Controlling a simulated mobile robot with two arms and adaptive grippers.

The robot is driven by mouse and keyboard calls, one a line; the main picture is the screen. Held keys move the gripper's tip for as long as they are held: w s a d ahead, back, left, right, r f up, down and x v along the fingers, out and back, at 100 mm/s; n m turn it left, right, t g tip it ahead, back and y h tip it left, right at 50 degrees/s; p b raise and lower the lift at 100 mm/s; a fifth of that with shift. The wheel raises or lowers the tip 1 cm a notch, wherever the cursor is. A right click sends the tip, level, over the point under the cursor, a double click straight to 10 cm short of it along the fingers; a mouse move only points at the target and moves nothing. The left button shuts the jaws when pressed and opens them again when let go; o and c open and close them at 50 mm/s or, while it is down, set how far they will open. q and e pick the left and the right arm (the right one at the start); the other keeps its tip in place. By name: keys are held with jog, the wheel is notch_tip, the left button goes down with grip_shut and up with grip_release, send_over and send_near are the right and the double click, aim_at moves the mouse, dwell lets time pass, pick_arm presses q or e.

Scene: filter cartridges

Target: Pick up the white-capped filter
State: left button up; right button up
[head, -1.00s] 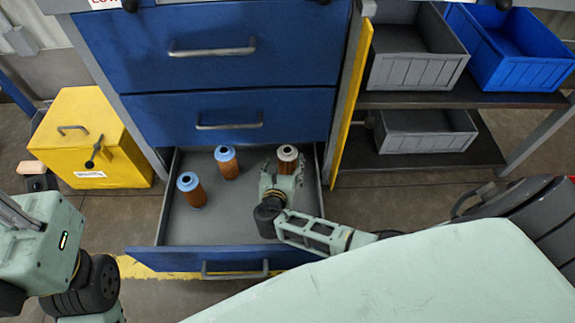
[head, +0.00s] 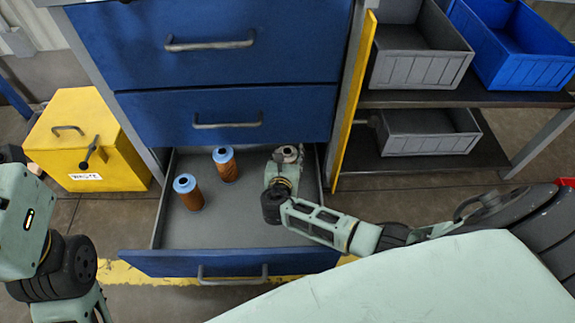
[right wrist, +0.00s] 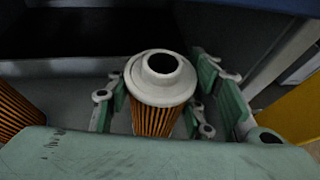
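The white-capped filter (head: 289,152) stands upright in the open bottom drawer (head: 220,233), at its back right. My right gripper (head: 287,163) is over it and partly hides it in the head view. In the right wrist view, the white cap with its dark hole and the orange pleated body of the filter (right wrist: 161,80) show between the two open fingers (right wrist: 160,105). Whether the fingers touch it is unclear. Two blue-capped filters stand to the left, one at the back (head: 225,164) and one nearer the front (head: 188,191). My left gripper is out of view.
Closed blue drawers (head: 225,115) rise behind the open one. The drawer's right wall (head: 322,165) is close to my right gripper. A yellow waste box (head: 85,140) stands left, and grey bins (head: 425,143) sit on shelves at right. The drawer's front middle is clear.

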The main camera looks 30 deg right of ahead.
jog(key=c, duration=0.6)
jog(key=shift+a, duration=0.1)
